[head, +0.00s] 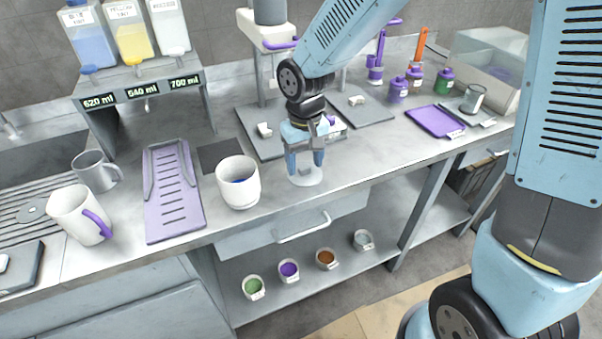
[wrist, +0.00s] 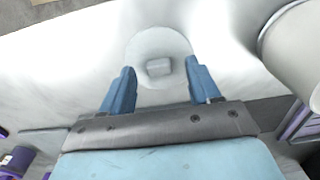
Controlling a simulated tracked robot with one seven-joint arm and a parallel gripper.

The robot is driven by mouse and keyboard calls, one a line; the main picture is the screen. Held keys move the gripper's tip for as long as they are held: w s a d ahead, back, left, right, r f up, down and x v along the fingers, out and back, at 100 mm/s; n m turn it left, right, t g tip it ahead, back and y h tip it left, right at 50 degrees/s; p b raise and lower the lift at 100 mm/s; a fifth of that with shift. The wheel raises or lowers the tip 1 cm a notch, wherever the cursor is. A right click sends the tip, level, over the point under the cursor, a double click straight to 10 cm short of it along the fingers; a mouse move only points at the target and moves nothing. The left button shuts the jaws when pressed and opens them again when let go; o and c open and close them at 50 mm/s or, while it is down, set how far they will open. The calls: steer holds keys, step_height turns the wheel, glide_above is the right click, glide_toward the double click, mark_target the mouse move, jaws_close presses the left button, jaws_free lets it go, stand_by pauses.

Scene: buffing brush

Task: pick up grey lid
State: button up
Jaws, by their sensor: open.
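The grey lid (head: 306,177) is a pale round disc lying on the counter near its front edge. In the wrist view the lid (wrist: 174,46) shows a small square knob at its middle. My gripper (head: 305,161) points down over the lid, with its blue fingers apart. In the wrist view my gripper (wrist: 160,80) has its fingertips on either side of the lid's near part, with the knob visible between and beyond them. Nothing is held. I cannot tell the exact height of the fingertips above the lid.
A white container (head: 238,190) with blue contents stands just left of my gripper. A purple slotted tray (head: 172,198), a white mug (head: 76,216) and a grey mug (head: 94,172) are further left. Several small cups sit on the shelf below.

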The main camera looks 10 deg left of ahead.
steer(key=shift+f, duration=0.65)
steer(key=shift+c, duration=0.3)
steer(key=c, duration=1.1)
